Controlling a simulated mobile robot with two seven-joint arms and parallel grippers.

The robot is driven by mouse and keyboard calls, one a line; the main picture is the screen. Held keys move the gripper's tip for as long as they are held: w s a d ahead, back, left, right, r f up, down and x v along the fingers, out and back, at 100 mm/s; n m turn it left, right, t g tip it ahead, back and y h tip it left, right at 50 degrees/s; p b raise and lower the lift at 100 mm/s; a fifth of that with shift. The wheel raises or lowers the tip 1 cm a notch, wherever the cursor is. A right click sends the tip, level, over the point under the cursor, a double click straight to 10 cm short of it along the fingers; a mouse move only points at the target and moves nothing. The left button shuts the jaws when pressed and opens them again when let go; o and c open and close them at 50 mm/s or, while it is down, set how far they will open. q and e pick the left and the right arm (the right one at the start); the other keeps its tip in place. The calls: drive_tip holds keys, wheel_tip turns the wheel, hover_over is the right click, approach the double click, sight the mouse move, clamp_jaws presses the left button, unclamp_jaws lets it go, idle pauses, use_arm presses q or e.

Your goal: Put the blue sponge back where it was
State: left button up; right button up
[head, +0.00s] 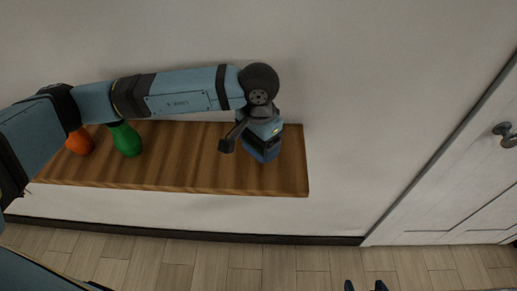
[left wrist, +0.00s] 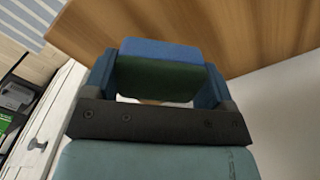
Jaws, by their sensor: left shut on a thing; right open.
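The blue sponge (head: 266,154), blue with a dark green layer, is at the right end of a wooden shelf (head: 205,172) in the head view. My left gripper (head: 262,138) is shut on it from above and partly hides it. In the left wrist view the sponge (left wrist: 160,52) sits between the two fingers of the left gripper (left wrist: 155,80), with the wood beyond it. I cannot tell whether the sponge touches the shelf. My right gripper (head: 366,285) is open, with only its fingertips showing at the bottom edge of the head view.
A green bottle-like object (head: 126,140) and an orange object (head: 79,142) stand on the shelf's left part, partly behind my left arm. The shelf's middle is clear. A white door (head: 460,190) with a dark knob is at the right.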

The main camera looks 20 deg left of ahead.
sight(258, 152)
use_arm(q)
wheel_tip(258, 152, down, 3)
drive_tip(key=shift+r, duration=0.15)
drive_tip(key=shift+f, duration=0.35)
drive_tip(key=shift+f, duration=0.2)
drive_tip(key=o, duration=0.9)
drive_tip(key=shift+r, duration=0.15)
